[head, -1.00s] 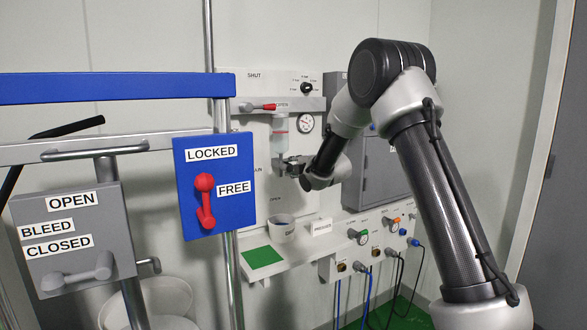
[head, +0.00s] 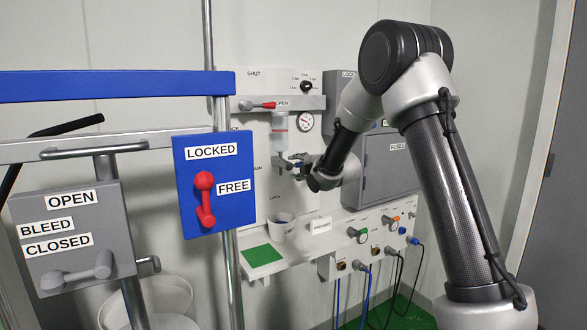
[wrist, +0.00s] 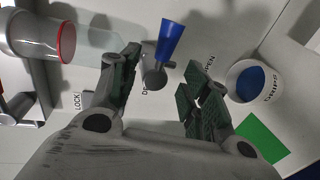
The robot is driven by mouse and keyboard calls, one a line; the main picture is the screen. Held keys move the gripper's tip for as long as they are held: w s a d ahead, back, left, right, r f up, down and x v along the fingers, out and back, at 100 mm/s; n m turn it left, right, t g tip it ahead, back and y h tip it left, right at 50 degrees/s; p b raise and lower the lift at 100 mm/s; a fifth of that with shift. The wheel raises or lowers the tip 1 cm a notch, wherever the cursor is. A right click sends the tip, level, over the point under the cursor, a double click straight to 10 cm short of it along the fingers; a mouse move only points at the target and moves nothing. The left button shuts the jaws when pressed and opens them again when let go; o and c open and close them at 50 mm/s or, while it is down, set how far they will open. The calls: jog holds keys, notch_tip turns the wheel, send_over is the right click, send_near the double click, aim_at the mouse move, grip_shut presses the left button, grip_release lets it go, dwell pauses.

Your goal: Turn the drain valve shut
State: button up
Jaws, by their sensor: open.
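The drain valve shows in the wrist view as a grey round hub (wrist: 154,77) with a blue lever (wrist: 172,38) that points toward the top of the picture, leaning slightly right. An OPEN label (wrist: 209,66) lies to the right of the lever. My gripper (wrist: 162,88) is open, one finger left of the hub and the other to its lower right. I see no clear contact. In the head view my gripper (head: 291,164) is at the panel below the clear tube, and hides much of the valve.
A clear tube with a red ring (wrist: 66,44) is beside the left finger. A white cup (wrist: 233,82) with blue inside and a green pad (wrist: 262,139) are to the right. The red-handled lever (head: 264,105) is above; the blue LOCKED/FREE panel (head: 233,214) stands left in front.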

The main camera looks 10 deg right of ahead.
jog(key=v, duration=0.8)
